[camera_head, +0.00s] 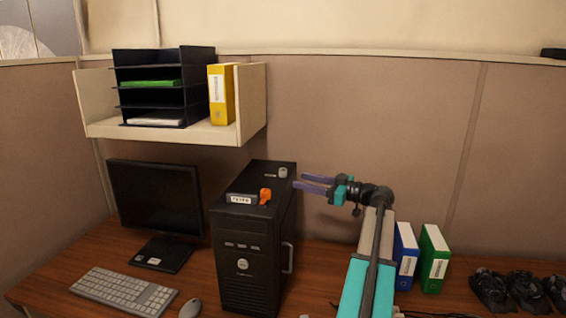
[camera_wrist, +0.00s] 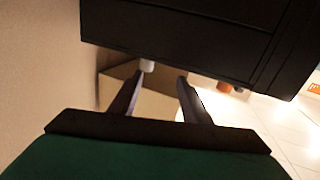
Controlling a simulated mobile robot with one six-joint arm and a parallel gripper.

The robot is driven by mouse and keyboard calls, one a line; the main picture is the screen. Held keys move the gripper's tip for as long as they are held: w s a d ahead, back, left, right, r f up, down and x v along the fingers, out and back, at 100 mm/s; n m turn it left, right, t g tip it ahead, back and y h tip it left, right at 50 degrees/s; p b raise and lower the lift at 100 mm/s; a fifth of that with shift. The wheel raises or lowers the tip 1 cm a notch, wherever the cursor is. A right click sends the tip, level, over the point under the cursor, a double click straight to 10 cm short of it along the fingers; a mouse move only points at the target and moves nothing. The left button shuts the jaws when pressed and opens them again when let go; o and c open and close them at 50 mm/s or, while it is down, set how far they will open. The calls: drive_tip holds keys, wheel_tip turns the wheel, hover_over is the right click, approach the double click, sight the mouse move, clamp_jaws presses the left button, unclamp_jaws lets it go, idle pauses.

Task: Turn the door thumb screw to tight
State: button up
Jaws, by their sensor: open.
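A black computer tower (camera_head: 245,262) stands upright on the desk. A small pale grey knob (camera_head: 283,172) rises from the back right of its top; it looks like the thumb screw, though its turn position cannot be read. In the wrist view this knob (camera_wrist: 147,66) shows near the tip of the left finger, at the edge of the dark tower (camera_wrist: 190,35). My gripper (camera_head: 300,183) is open and empty, its purple fingers pointing left just right of the knob. In the wrist view my gripper (camera_wrist: 160,76) has a clear gap between its fingers.
An orange part (camera_head: 265,196) and a label plate (camera_head: 242,199) sit on the tower's top. A handle (camera_head: 288,258) is on its right side. A shelf (camera_head: 160,130) overhangs the left. Blue (camera_head: 405,255) and green (camera_head: 433,258) binders stand right of my arm.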

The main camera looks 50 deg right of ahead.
sight(286, 173)
drive_tip(key=shift+m+h, duration=0.5)
drive_tip(key=shift+m, duration=0.1)
drive_tip(key=s+d+p, duration=0.2)
drive_tip(key=s+d, duration=0.1)
drive_tip(key=shift+r, duration=0.2)
drive_tip(key=shift+w+a, duration=0.1)
drive_tip(key=shift+w, duration=0.1)
drive_tip(key=p+x, duration=0.4)
drive_tip(key=x, duration=0.9)
drive_tip(key=shift+w+r, duration=0.15)
drive_tip(key=shift+w, duration=0.1)
drive_tip(key=c, duration=1)
drive_tip(key=shift+c, duration=0.2)
